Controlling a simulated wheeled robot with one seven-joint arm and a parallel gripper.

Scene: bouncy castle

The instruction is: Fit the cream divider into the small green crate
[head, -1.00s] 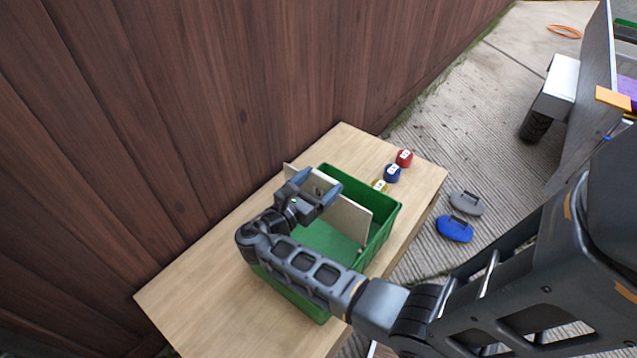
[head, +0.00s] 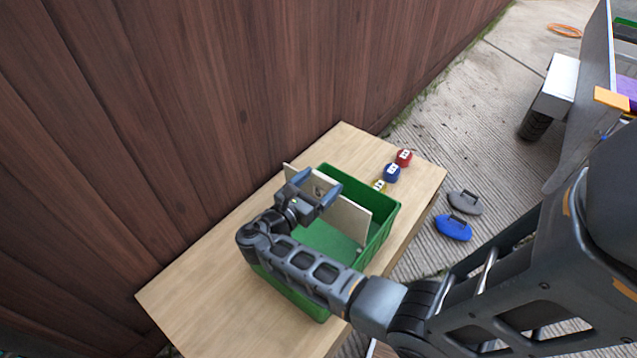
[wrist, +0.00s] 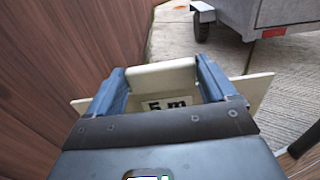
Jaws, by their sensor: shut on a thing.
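The small green crate (head: 385,231) stands on a wooden table, and its inside is partly hidden by my arm. The cream divider (head: 350,220) stands on edge across the crate, its right part inside the walls and its left end at or above the left rim. I cannot tell how deep it sits. My gripper (head: 320,187) is shut on the divider's top middle part. In the wrist view the divider (wrist: 250,90) spans between and beyond the fingers, and a "5 m" label (wrist: 168,104) shows below its grip part.
A grey (head: 466,203) and a blue (head: 453,229) object lie on the ground to the right. A wooden fence (head: 230,90) runs along the table's left side. The near table top (head: 215,300) is clear.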

